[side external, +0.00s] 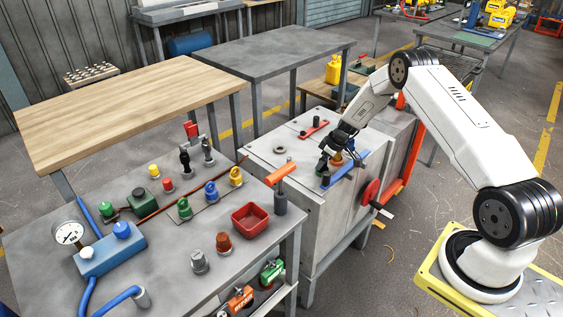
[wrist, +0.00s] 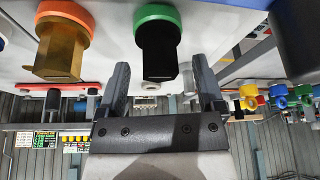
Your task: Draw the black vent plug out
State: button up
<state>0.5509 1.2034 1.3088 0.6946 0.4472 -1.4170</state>
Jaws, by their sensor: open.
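The black plug (wrist: 160,52) with a green ring at its base shows in the wrist view, between and just beyond my open fingertips. My gripper (wrist: 160,72) has one finger on each side of the plug's near end, with visible gaps. In the side view my gripper (side external: 328,158) is low over the grey cabinet top, beside the blue bar, and largely hides the black plug. A brown plug (wrist: 62,50) with an orange ring stands left of the black one in the wrist view.
A blue bar (side external: 346,168) lies on the cabinet (side external: 265,152) close to my gripper. A red bar (side external: 314,129) lies farther back. A red handwheel (side external: 371,192) sticks out at the side. The grey table (side external: 170,275) at left holds several fittings and a red tray (side external: 249,220).

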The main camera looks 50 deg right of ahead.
jog(key=shift+w+f, duration=0.2)
jog(key=shift+f, duration=0.3)
grip_shut()
jog(key=shift+r, duration=0.75)
dwell(1.0)
jog(key=shift+r, duration=2.15)
